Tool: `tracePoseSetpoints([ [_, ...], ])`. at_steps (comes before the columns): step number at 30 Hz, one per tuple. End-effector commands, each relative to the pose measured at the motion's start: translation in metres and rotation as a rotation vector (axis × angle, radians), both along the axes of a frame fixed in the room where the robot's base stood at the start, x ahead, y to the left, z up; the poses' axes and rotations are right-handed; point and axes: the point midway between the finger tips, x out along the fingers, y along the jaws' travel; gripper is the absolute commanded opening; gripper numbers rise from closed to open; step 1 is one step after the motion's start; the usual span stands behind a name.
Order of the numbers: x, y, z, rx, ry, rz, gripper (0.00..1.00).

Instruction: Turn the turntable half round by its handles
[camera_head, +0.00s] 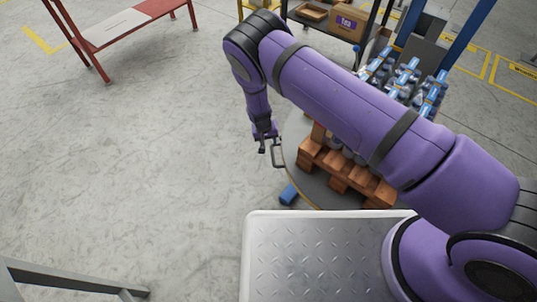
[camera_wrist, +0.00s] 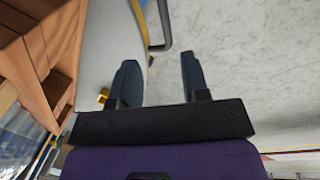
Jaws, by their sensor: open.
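My gripper (camera_head: 268,147) is open and empty beside this handle. In the wrist view the handle (camera_wrist: 167,28) appears just beyond my fingertips (camera_wrist: 158,60), within the gap between them; I cannot tell the depth. My arm hides much of the turntable, and no other handle shows.
A wooden pallet (camera_head: 340,172) stands on the turntable, bearing several blue-labelled bottles (camera_head: 405,75). A blue block (camera_head: 288,194) sits at the turntable's lower edge. A red-framed bench (camera_head: 115,27) and a shelf with a cardboard box (camera_head: 347,23) stand behind.

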Motion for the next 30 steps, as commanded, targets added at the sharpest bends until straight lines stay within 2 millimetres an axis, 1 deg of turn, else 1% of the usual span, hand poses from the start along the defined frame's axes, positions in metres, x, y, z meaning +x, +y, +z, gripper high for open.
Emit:
tracePoseSetpoints([
  [1,-0.004,-0.001,-0.01,-0.007,0.001,0.006,0.42],
  [3,-0.007,-0.001,-0.018,-0.012,0.0,0.009,0.42],
  [8,-0.008,-0.002,-0.028,-0.015,0.0,0.012,0.42],
  [11,-0.008,-0.005,-0.039,-0.016,0.001,0.012,0.42],
  [18,-0.008,-0.013,-0.08,-0.015,0.002,0.013,0.42],
  [24,-0.006,-0.018,-0.108,-0.014,0.001,0.012,0.42],
  [30,-0.006,-0.021,-0.124,-0.014,0.002,0.012,0.42],
])
